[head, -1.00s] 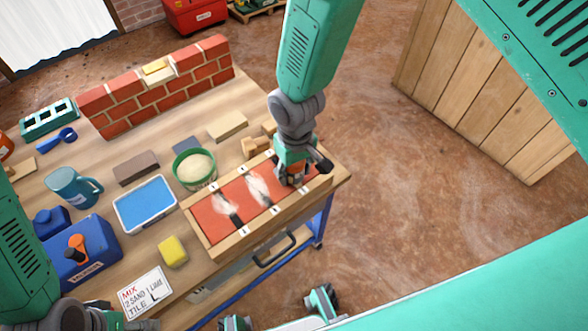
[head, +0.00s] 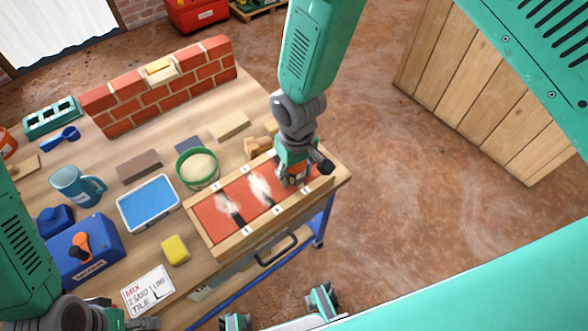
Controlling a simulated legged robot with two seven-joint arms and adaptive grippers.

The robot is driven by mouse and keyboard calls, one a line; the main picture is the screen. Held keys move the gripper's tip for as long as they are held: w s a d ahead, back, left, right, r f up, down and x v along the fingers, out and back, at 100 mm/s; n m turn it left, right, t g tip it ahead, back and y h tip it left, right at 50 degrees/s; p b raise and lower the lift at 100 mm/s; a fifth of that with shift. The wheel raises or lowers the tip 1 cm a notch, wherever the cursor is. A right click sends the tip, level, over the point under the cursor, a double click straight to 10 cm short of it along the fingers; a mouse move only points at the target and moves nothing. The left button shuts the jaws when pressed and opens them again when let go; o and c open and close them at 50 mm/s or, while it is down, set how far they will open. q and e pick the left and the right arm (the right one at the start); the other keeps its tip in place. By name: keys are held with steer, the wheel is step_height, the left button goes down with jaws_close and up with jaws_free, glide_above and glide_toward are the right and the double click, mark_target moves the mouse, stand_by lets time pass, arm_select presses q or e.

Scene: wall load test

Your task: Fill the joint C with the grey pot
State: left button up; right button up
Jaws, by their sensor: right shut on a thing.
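The wooden frame (head: 222,250) holds red tiles (head: 212,222) split by dark joints, with small white labels too small to read. White smears (head: 261,187) lie across two joints. My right gripper (head: 293,181) is over the frame's right end, shut on what I take to be the grey pot; the jaws and wrist hide nearly all of it. The joint beneath, perhaps joint C, is also hidden, so I cannot tell whether it is filled. My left gripper (head: 140,323) barely shows at the bottom edge, its jaws unclear.
A green tub (head: 197,183), a blue tray (head: 148,228), a yellow sponge (head: 175,249) and a blue jug (head: 78,186) stand left of the frame. A small brick wall (head: 170,92) is behind. Open floor lies right of the bench.

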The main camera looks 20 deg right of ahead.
steer(key=shift+w+r+p, duration=0.1)
steer(key=shift+r+p, duration=2.75)
steer(key=shift+r, duration=0.55)
steer(key=shift+f, duration=0.1)
steer(key=o, duration=0.7)
steer(key=c, duration=0.6)
